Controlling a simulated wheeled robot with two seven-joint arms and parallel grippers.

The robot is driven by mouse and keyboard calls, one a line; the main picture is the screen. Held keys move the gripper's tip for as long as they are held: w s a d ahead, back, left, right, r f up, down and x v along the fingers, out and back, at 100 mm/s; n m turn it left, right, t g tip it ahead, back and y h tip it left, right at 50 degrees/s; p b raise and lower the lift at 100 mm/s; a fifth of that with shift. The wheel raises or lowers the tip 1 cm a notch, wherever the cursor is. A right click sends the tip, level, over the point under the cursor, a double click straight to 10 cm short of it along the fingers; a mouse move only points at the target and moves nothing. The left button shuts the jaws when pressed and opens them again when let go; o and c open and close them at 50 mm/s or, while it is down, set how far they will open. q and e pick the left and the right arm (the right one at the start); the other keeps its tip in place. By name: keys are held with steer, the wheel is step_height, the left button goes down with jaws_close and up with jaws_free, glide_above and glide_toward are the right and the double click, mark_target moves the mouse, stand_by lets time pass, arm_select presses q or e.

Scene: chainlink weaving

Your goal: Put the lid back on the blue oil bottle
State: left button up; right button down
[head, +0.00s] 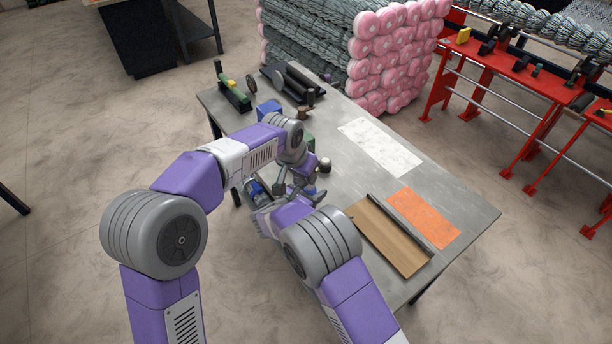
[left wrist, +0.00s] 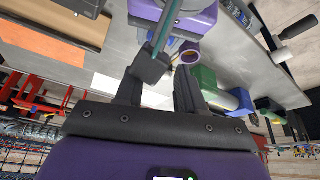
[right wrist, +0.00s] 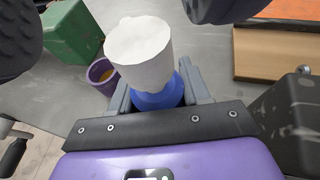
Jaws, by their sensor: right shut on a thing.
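My right gripper (right wrist: 157,88) is shut on a blue piece with a tapered white top, which I take to be the blue oil bottle (right wrist: 160,99). In the right wrist view the white part (right wrist: 140,50) stands up from the blue part; I cannot tell whether it is the lid or the bottle's neck. In the head view both hands meet over the table's left part, and the right gripper (head: 265,213) partly hides what is there. No separate lid is clearly visible.
A small purple cup (right wrist: 102,76) and a green block (right wrist: 72,32) stand near the held piece. The grey table (head: 455,197) also bears a white sheet (head: 381,146), an orange sheet (head: 424,217) and a brown board (head: 388,240).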

steer(key=shift+d+f, duration=0.1)
arm_select(q)
steer(key=shift+r, duration=0.1)
steer(key=c, duration=0.4)
steer(key=shift+w+d+f, duration=0.15)
steer(key=shift+f, duration=0.15)
arm_select(e)
steer(key=shift+d, duration=0.1)
steer(key=shift+c, duration=2.3)
jaws_free()
arm_select(q)
steer(key=v, duration=0.4)
